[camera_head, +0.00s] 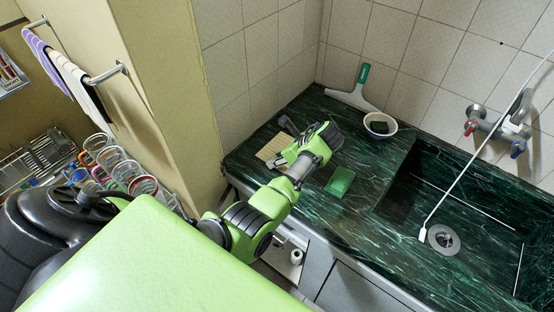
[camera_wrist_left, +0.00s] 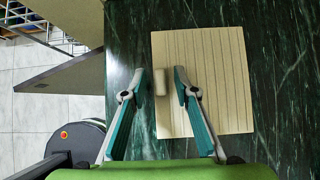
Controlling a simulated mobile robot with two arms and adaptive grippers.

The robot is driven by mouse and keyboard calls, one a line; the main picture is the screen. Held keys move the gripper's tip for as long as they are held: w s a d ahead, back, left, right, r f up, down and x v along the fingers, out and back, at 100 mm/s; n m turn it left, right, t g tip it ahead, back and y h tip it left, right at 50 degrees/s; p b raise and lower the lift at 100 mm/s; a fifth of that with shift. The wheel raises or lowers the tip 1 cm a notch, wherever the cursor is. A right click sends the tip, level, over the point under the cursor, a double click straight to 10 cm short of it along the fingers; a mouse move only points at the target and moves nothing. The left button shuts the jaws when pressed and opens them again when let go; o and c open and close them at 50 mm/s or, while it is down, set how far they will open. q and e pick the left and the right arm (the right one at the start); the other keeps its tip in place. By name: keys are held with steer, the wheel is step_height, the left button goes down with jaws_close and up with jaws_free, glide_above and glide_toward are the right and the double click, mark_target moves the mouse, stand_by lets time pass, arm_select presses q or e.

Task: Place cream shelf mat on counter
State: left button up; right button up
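The cream shelf mat (camera_wrist_left: 220,80) lies flat on the dark green marble counter (camera_wrist_left: 285,140), with ridges along its length. In the head view the mat (camera_head: 269,148) is at the counter's left end, partly hidden by my arm. My left gripper (camera_wrist_left: 159,75) is open over the mat's left edge. A small cream block (camera_wrist_left: 162,83) shows at this edge between the two fingers, with a gap on each side. In the head view the left gripper (camera_head: 283,146) is just above the mat. My right gripper is not in view.
A green sponge (camera_head: 340,181) lies right of the mat. A squeegee (camera_head: 357,88) and a white bowl (camera_head: 380,125) are at the back wall. The sink (camera_head: 440,215) is to the right. A rack of cups (camera_head: 120,170) stands left.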

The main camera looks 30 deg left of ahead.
arm_select(q)
steer(key=v, duration=1.1)
steer(key=shift+r+b, duration=0.15)
steer(key=shift+b, duration=0.2)
steer(key=shift+d, duration=0.1)
